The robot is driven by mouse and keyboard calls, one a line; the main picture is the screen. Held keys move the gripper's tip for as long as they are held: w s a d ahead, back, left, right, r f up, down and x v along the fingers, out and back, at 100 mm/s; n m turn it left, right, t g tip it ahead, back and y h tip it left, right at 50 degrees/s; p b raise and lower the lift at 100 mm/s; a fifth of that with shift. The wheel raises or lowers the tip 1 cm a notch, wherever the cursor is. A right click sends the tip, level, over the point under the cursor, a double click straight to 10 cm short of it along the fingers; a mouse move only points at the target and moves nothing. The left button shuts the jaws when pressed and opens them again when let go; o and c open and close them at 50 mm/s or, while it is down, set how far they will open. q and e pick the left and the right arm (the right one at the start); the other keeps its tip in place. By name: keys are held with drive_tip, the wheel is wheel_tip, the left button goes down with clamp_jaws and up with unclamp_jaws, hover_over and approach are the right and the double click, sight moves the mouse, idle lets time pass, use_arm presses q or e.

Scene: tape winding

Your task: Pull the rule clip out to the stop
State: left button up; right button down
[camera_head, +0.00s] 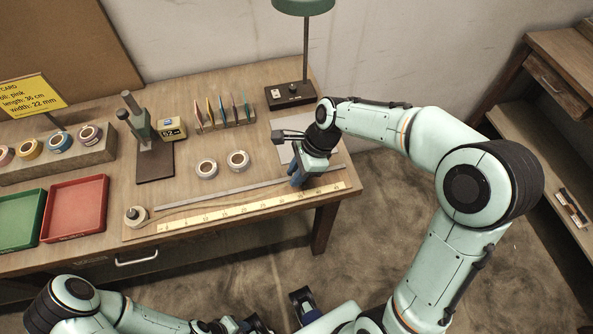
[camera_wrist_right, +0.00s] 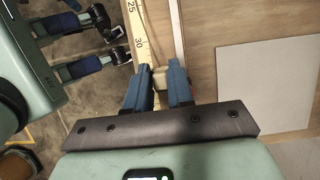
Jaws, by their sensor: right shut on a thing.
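The pale yellow rule (camera_head: 215,217) lies along the front of the bench, its scale running left to right. In the right wrist view the rule (camera_wrist_right: 137,22) shows its 25 and 30 marks. My right gripper (camera_head: 296,181) is low at the right part of the rule. Its blue fingers (camera_wrist_right: 160,76) are shut on a small beige block, apparently the rule clip (camera_wrist_right: 159,74), beside the scale just past the 30 mark. The head view hides the clip behind the gripper. My left gripper (camera_wrist_right: 108,40) is open and empty, off the bench's front edge. No separate stop can be made out.
A tape roll (camera_head: 136,215) stands at the rule's left end. A thin grey strip (camera_head: 200,195) lies behind the rule. Two white rolls (camera_head: 238,160) lie on the bench, with a dark-based stand (camera_head: 155,167) to their left. Red (camera_head: 76,236) and green trays sit at far left.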

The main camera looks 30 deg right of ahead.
drive_tip(key=shift+f, duration=0.25)
drive_tip(key=shift+f, duration=0.4)
drive_tip(key=shift+f+b, duration=0.25)
drive_tip(key=shift+b, duration=0.1)
idle(0.3)
drive_tip(key=shift+f, duration=0.45)
drive_tip(key=shift+f, duration=0.1)
drive_tip(key=c, duration=0.6)
unclamp_jaws()
